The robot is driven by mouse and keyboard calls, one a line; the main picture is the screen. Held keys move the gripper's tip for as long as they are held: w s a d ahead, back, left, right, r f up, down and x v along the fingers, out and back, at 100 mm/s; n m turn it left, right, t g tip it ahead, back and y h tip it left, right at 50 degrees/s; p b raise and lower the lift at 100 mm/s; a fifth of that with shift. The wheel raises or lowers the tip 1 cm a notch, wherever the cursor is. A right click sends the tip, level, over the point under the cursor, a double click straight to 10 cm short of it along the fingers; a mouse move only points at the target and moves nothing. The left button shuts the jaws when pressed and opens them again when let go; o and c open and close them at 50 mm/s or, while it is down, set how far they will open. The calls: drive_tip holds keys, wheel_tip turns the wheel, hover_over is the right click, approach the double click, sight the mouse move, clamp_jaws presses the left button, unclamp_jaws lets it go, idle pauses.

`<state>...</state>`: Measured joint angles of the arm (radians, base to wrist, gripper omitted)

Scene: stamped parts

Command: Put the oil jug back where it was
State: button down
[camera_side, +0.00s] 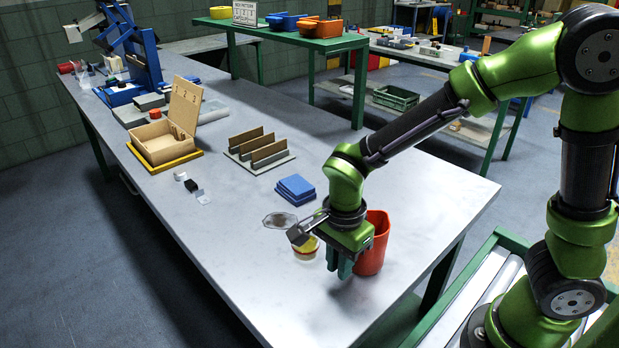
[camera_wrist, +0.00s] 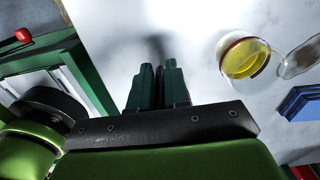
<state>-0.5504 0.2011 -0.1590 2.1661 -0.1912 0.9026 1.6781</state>
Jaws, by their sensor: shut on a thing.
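The oil jug, an orange-red open-topped vessel (camera_side: 376,240), is upright at the near right part of the grey table. My gripper (camera_side: 341,268) points down right against its left side and is shut on it. The fingers hide the grasped part, likely a handle. In the wrist view my gripper's fingers (camera_wrist: 158,72) are close together, and only a sliver of red shows beside them; the jug is otherwise hidden behind the gripper body. I cannot tell whether the jug's base touches the table. A clear round dish with yellow liquid (camera_side: 305,248) is just left of my gripper; it also shows in the wrist view (camera_wrist: 242,58).
A grey dish (camera_side: 279,220) and blue blocks (camera_side: 295,188) lie beyond the yellow dish. A slotted rack (camera_side: 262,152) and an open wooden box (camera_side: 166,149) stand farther back. The near table surface (camera_side: 290,300) is clear. The table's right edge is close to the jug.

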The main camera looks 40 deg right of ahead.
drive_tip(key=shift+f, duration=0.15)
drive_tip(key=c, duration=1.1)
unclamp_jaws()
wheel_tip(320, 180, up, 11)
drive_tip(key=shift+r, duration=0.1)
drive_tip(key=shift+d+r, duration=0.15)
drive_tip(key=shift+r, duration=0.4)
drive_tip(key=s+d+r+n+t+y, duration=0.1)
drive_tip(key=s+d+r+n+t, duration=0.1)
drive_tip(key=n, duration=0.5)
drive_tip(key=s+d+r+n+t+y, duration=0.1)
drive_tip(key=s+d+r+n+t, duration=0.1)
drive_tip(key=s+d+n+t, duration=0.2)
drive_tip(key=shift+s+d+n+t, duration=0.2)
drive_tip(key=shift+d+n+t, duration=0.4)
drive_tip(key=shift+d+n, duration=0.9)
